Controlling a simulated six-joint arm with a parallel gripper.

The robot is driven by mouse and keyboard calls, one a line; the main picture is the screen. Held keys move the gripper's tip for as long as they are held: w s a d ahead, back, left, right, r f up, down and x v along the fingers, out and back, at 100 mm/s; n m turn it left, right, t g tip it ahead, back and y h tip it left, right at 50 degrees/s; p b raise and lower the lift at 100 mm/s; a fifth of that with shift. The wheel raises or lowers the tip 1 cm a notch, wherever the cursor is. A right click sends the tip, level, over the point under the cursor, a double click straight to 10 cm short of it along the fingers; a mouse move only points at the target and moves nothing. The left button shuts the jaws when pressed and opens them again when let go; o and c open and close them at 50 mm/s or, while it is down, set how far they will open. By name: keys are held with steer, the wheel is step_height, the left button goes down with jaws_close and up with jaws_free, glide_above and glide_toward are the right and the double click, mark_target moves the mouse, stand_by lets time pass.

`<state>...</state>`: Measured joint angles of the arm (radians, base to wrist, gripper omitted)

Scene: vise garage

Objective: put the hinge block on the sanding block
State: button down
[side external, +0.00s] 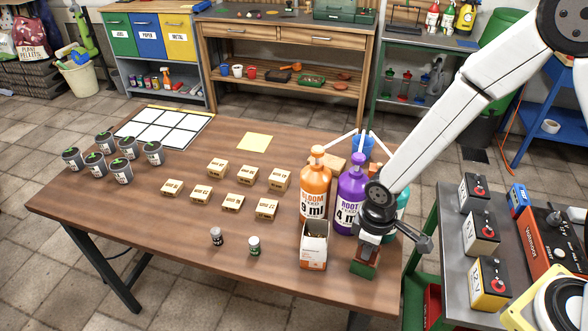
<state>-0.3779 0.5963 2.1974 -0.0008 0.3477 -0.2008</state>
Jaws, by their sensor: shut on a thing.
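My gripper (368,239) is at the right front of the table, pointing down and shut on a small block, apparently the hinge block, which is mostly hidden between the fingers. Directly below it, near the table's right front edge, is a green and reddish block (362,270), apparently the sanding block. The held block is at or just above its top; I cannot tell whether they touch.
An open orange and white box (314,246) stands close left of my gripper. Orange (315,187) and purple (350,194) pump bottles stand behind it. The front left tabletop is clear.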

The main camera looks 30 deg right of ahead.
steer(key=shift+r, duration=0.15)
stand_by(0.7)
steer(key=shift+r, duration=4.9)
step_height(320, 180, up, 14)
steer(key=r, duration=0.1)
steer(key=w+d+r+n, duration=0.1)
steer(key=w+d, duration=0.2)
steer(key=w, duration=0.9)
steer(key=w+d+r+n, duration=0.1)
steer(key=w+d, duration=0.2)
steer(key=w, duration=0.9)
steer(key=w+d+f, duration=0.3)
steer(key=w+d, duration=0.4)
step_height(320, 180, down, 17)
